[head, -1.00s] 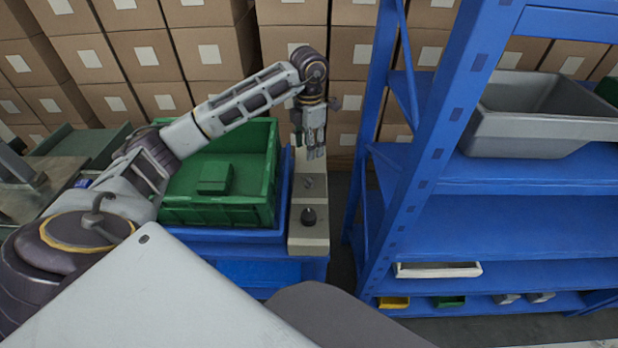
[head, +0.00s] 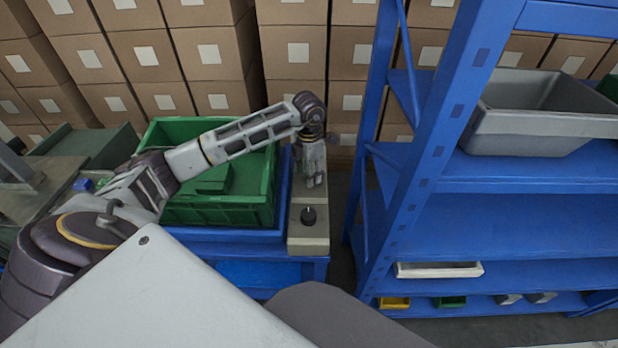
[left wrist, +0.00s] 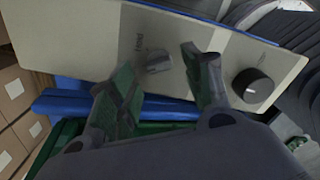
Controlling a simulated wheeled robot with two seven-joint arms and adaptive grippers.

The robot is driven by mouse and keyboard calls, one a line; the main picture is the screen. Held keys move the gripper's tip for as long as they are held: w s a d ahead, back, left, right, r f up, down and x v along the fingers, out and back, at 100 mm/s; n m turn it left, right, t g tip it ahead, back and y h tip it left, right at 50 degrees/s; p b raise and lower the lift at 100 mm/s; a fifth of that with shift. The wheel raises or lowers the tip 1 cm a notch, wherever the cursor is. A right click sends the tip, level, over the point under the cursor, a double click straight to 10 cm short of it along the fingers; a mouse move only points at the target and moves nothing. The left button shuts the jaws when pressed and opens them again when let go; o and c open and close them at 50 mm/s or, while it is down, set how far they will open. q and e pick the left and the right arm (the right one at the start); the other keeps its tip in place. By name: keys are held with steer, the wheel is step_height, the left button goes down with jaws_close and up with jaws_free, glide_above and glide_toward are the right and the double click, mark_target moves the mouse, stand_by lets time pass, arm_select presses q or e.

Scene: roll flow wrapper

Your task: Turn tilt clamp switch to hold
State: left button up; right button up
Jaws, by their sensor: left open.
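A beige control panel (head: 308,240) stands on the right side of a blue table. In the left wrist view the panel (left wrist: 75,35) carries a small grey switch (left wrist: 158,61) with a label beside it too blurred to read, and a round black knob (left wrist: 253,86). The knob also shows in the head view (head: 308,215). My left gripper (head: 314,184) points down over the panel, behind the knob, and hides the grey switch there. In the left wrist view its fingers (left wrist: 157,66) are open, with the switch showing between them; I cannot tell whether they touch it.
A green crate (head: 215,214) sits on the blue table (head: 235,248) left of the panel, beneath my left arm. A blue shelf rack (head: 430,170) with a grey bin (head: 540,125) stands to the right. Stacked cardboard boxes (head: 215,55) fill the back.

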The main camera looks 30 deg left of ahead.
arm_select(q)
steer(key=shift+f, duration=1.15)
arm_select(e)
steer(key=shift+w+a+r, duration=0.2)
steer(key=shift+w+a, duration=0.2)
steer(key=shift+w, duration=0.05)
arm_select(q)
steer(key=c, duration=0.8)
steer(key=shift+c, duration=1.2)
arm_select(e)
steer(key=shift+d, duration=0.5)
